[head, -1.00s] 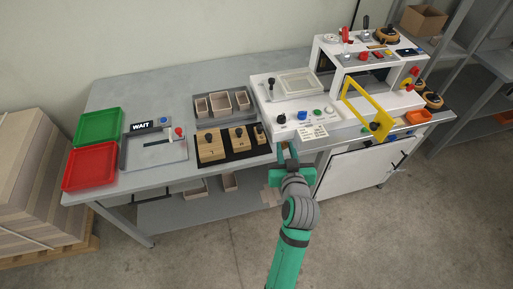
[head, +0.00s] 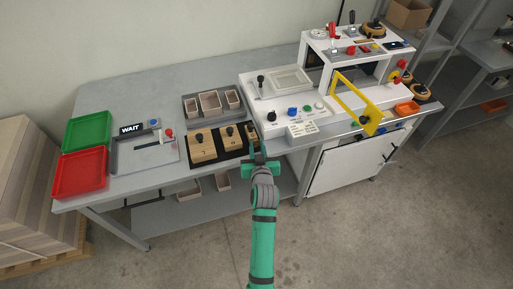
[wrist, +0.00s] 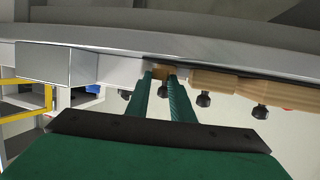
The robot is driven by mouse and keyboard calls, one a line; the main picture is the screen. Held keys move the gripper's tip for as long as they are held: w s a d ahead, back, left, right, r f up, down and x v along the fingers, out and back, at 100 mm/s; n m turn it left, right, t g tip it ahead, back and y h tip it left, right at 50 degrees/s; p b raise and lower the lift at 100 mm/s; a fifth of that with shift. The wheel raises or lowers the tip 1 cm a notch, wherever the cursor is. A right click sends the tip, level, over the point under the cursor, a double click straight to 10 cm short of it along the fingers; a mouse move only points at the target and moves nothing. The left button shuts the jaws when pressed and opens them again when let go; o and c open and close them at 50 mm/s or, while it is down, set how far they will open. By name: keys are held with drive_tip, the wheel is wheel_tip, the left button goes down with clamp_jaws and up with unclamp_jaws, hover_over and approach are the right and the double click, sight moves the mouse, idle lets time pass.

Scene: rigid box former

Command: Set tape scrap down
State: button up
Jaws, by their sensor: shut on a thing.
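My gripper (head: 257,152) is low at the front edge of the grey workbench (head: 150,88), in front of the smallest knobbed wooden block. In the wrist view, which looks upside down, its two green fingers (wrist: 161,76) are close together with a small tan-yellow patch between them. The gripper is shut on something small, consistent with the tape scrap. The scrap's shape and edges are not clear, and the patch may be partly the block behind.
Knobbed wooden blocks (head: 202,146) sit on a black mat, with grey bins (head: 210,103) behind. A white machine (head: 283,118) with a yellow frame (head: 357,105) stands at right. A red tray (head: 80,173), green tray (head: 87,132) and grey tray (head: 146,157) lie at left.

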drive_tip(key=shift+f, duration=0.35)
drive_tip(key=shift+f, duration=0.15)
drive_tip(key=o, duration=1)
